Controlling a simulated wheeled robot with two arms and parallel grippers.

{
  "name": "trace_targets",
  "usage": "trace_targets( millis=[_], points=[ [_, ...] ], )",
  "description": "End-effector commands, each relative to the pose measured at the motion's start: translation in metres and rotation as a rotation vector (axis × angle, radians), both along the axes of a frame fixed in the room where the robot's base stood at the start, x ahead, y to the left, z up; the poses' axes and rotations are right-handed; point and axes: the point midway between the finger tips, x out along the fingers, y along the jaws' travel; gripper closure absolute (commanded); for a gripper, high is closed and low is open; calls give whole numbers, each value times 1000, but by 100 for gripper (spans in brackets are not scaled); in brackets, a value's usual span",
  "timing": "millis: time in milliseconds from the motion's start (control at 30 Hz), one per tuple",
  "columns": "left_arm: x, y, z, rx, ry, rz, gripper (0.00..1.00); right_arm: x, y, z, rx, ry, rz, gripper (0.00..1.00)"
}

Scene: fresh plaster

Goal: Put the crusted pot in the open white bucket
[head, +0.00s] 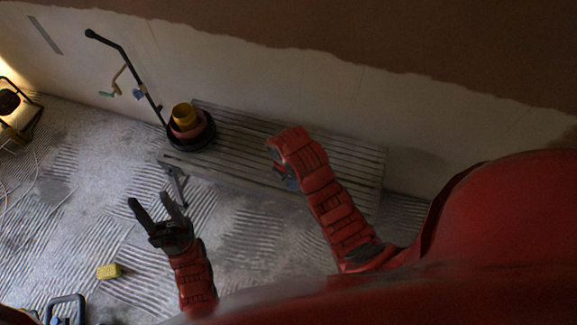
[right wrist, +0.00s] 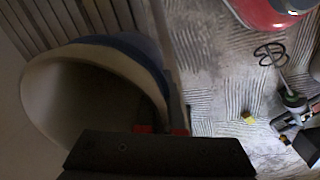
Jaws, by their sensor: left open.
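In the right wrist view, a round pot (right wrist: 150,52), blue outside with a pale, cream-coloured inner wall, fills the left side, its mouth towards the camera. I take it for the crusted pot. My right gripper (right wrist: 162,130) is shut on its rim, one red fingertip on each side of the wall. In the head view my right wrist hides most of this; only a bit of blue (head: 291,183) shows under it. My left gripper (head: 155,213) is open and empty above the floor. I cannot make out an open white bucket in either view.
A low slatted platform (head: 240,128) stands along the wall. On its left end is a stack of black, reddish and yellow containers (head: 187,125), with a long black-handled tool leaning nearby. A yellow sponge (head: 108,271) lies on the ridged floor. A work lamp (head: 14,108) stands far left.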

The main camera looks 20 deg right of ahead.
Motion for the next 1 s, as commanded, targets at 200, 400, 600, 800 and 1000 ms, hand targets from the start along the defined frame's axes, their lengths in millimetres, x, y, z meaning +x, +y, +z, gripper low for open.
trace_targets(
  millis=[200, 400, 600, 800, 1000],
  points=[
    [0, 0, 25, 0, 0, 0, 49, -49, 18, 9, -1, 2, 3, 100],
    [0, 0, 32, 0, 0, 0, 49, -73, 28, 9, 0, 2, 1, 100],
    [0, 0, 33, 0, 0, 0, 49, -80, 31, 9, 1, -1, 1, 100],
    [0, 0, 32, 0, 0, 0, 49, -79, 31, 8, 1, -1, 0, 100],
    [0, 0, 32, 0, 0, 0, 49, -65, 27, 12, 0, -1, -13, 100]
  ],
)
